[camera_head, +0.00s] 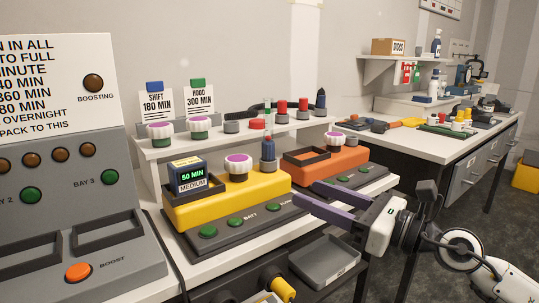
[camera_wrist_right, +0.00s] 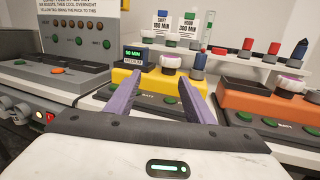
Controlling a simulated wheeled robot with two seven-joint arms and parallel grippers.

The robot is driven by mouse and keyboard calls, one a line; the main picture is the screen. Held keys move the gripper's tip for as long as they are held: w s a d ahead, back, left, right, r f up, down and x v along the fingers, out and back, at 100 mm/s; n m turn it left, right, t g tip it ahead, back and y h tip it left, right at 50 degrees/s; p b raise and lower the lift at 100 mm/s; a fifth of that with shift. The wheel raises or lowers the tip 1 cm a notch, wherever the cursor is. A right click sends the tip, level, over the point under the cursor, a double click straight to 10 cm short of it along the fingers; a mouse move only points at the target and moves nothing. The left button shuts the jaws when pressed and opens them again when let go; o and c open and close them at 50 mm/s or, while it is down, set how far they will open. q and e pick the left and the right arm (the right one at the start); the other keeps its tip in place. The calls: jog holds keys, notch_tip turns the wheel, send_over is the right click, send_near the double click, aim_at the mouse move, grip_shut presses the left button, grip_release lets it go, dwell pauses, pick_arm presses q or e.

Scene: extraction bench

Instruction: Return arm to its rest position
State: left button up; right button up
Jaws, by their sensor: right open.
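My right gripper (camera_head: 318,199) comes in from the right in the head view, in front of the yellow and orange stations. Its two purple-grey fingers are apart with nothing between them. In the right wrist view the open fingers (camera_wrist_right: 155,98) point toward the yellow station (camera_wrist_right: 142,82). That yellow station (camera_head: 200,210) holds a dark battery pack (camera_head: 190,177) reading "50 MIN" and "MEDIUM", a purple-topped white knob (camera_head: 238,166) and a blue-bodied piece (camera_head: 268,152). My left gripper is not in view.
A charging panel (camera_head: 78,235) stands at left. An orange station (camera_head: 335,165) with an empty dark frame is beyond the gripper. A shelf (camera_head: 160,147) behind bears cards, knobs and several coloured pieces. A grey tray (camera_head: 322,262) sits below. A second bench (camera_head: 430,148) is at right.

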jog(key=s+d+f+m+t+h+p, duration=0.2)
jog(key=s+f+m+h+p, duration=0.15)
jog(key=f+m, duration=0.95)
jog(key=s+d+f+m+t+h+p, duration=0.15)
jog(key=s+f+m+h, duration=0.5)
jog(key=m, duration=1.15)
pick_arm(q)
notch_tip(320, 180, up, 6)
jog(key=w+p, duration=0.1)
jog(key=p, duration=0.1)
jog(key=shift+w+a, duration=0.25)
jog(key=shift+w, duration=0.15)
pick_arm(e)
jog(key=s+d+f+m+g+h, duration=0.1)
jog(key=s+f+m+g, duration=0.5)
jog(key=s+f+m, duration=0.6)
jog(key=s+d+f, duration=0.1)
jog(key=s+f, duration=0.5)
jog(key=shift+s+d+f+m+g+h, duration=0.3)
jog(key=shift+s+f+g+h, duration=0.05)
jog(key=shift+f+h, duration=0.05)
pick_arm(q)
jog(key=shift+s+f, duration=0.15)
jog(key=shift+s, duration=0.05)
